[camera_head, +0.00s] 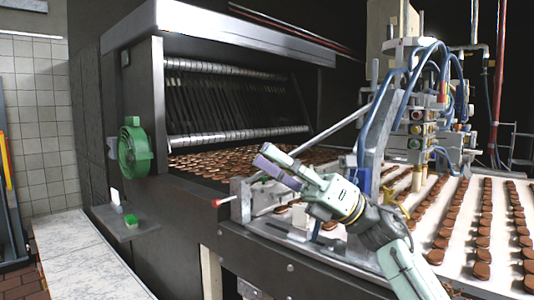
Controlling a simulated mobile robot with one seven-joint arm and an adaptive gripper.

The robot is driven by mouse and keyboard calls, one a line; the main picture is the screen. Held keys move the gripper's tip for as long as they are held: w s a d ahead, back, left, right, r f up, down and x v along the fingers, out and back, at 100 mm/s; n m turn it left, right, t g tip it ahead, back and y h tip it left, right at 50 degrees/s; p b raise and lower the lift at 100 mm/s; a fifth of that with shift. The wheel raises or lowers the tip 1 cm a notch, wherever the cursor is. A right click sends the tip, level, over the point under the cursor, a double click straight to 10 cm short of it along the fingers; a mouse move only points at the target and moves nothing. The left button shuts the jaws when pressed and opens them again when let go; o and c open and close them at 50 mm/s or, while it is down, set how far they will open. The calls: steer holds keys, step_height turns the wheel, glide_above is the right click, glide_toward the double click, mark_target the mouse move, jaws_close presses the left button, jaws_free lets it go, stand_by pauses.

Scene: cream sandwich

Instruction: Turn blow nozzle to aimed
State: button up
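My gripper (262,156) is in front of the machine's outlet, its pale green body coming up from the lower right. Its two fingers point to the upper left, with purplish surfaces near the tips. They lie close together, and I cannot tell whether they are shut or hold anything. A slanted grey tube (338,128) runs from the upper right down to just behind the fingers. It may belong to the blow nozzle, but I cannot tell for sure. A red-tipped lever (222,201) sticks out left, below the fingers. My gripper hides part of the outlet edge.
A large dark machine (135,75) with brown biscuits (210,160) fills the middle. A green handwheel (134,150) and a small shelf (128,228) are on its left side. Rows of biscuits lie on a white conveyor (460,205) at right, beneath a blue-hosed unit (415,130).

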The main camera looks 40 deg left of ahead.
steer(key=shift+s+a+r+g, duration=0.15)
steer(key=shift+s+r+g, duration=0.1)
steer(key=shift+s, duration=0.15)
steer(key=shift+s+a+r+g, duration=0.15)
steer(key=shift+s+g, duration=0.1)
steer(key=shift+s, duration=0.15)
